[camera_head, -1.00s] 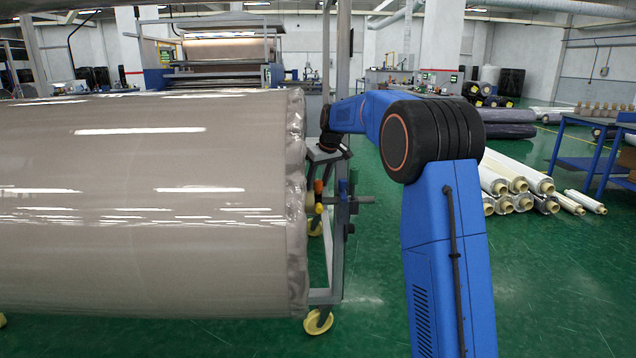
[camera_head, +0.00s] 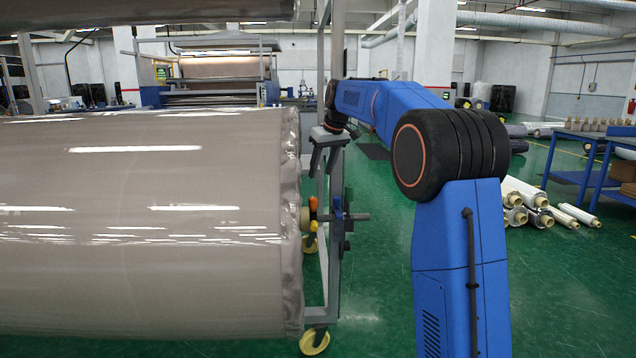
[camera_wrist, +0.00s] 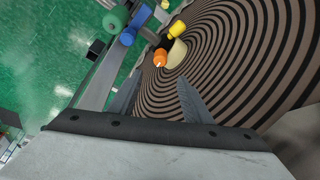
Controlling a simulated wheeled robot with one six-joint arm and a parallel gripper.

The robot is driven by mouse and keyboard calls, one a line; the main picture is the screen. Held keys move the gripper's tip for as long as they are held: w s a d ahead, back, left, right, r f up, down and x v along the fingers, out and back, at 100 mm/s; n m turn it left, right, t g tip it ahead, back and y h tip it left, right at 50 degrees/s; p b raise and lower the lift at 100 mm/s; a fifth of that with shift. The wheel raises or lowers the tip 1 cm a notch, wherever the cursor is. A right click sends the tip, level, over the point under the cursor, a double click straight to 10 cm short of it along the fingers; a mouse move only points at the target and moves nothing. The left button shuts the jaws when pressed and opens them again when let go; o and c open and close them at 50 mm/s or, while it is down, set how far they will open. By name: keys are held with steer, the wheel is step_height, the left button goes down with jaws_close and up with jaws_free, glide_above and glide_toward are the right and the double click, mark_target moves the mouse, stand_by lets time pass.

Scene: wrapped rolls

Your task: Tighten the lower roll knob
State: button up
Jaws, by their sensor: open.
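The large wrapped roll (camera_head: 150,230) fills the left of the head view, and its spiral end face (camera_wrist: 235,55) shows in the wrist view. At its core are an orange knob (camera_wrist: 160,59) and a yellow knob (camera_wrist: 178,28). A blue part (camera_wrist: 127,37) and a green part (camera_wrist: 114,19) sit on the frame bar beside them. I cannot tell which of these is the lower roll knob. In the head view the orange piece (camera_head: 313,205) is small, below my gripper (camera_head: 326,158). In the wrist view my gripper (camera_wrist: 155,98) is open and empty, its fingers apart from the orange knob.
A grey upright frame (camera_head: 334,265) on yellow casters (camera_head: 314,341) stands at the roll's end, close to my arm. Smaller rolls (camera_head: 520,200) and a blue table (camera_head: 590,150) are at the right. Green floor (camera_head: 385,290) is clear between.

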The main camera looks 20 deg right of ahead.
steer(key=shift+v, duration=1.95)
steer(key=shift+c, duration=0.2)
steer(key=n+y, duration=0.2)
steer(key=n, duration=0.2)
glide_toward(313, 198)
steer(key=shift+g, duration=0.4)
steer(key=x, duration=1)
steer(key=shift+w, duration=0.4)
steer(key=shift+h, duration=0.3)
steer(key=c, duration=1)
